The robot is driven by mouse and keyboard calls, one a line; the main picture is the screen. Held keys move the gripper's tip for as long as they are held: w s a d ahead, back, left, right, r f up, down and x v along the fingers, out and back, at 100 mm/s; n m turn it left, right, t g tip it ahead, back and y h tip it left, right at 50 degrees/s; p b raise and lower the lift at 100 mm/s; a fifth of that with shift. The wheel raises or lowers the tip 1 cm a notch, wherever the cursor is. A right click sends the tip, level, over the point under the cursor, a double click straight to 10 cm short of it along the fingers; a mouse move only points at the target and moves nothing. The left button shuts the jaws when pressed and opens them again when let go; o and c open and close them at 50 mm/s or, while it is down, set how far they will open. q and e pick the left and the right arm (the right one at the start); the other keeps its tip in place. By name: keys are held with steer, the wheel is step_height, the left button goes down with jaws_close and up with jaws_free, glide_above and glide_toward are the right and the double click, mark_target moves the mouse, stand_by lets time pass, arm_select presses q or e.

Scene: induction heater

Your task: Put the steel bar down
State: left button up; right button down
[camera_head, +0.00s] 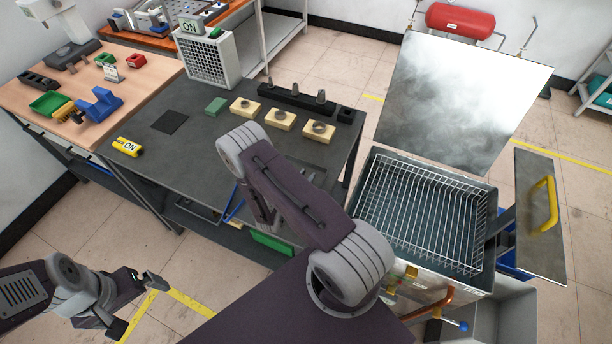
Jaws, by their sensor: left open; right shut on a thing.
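I cannot make out the steel bar in the head view. My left gripper (137,305) is at the lower left, low over the tiled floor and apart from the tables. Its two fingers are spread and nothing shows between them. My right arm rises in the middle of the picture and folds down behind its own upper link, in front of the dark grey table (190,180). The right gripper is hidden behind this arm, and so is anything it holds.
Yellow blocks with grey rings (280,119) and a black rack (292,97) stand at the table's back right. An open tank with a wire basket (425,210) is at right, its lid raised.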

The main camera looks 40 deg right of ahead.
steer(key=shift+f, duration=0.1)
steer(key=c, duration=1.2)
jaws_free()
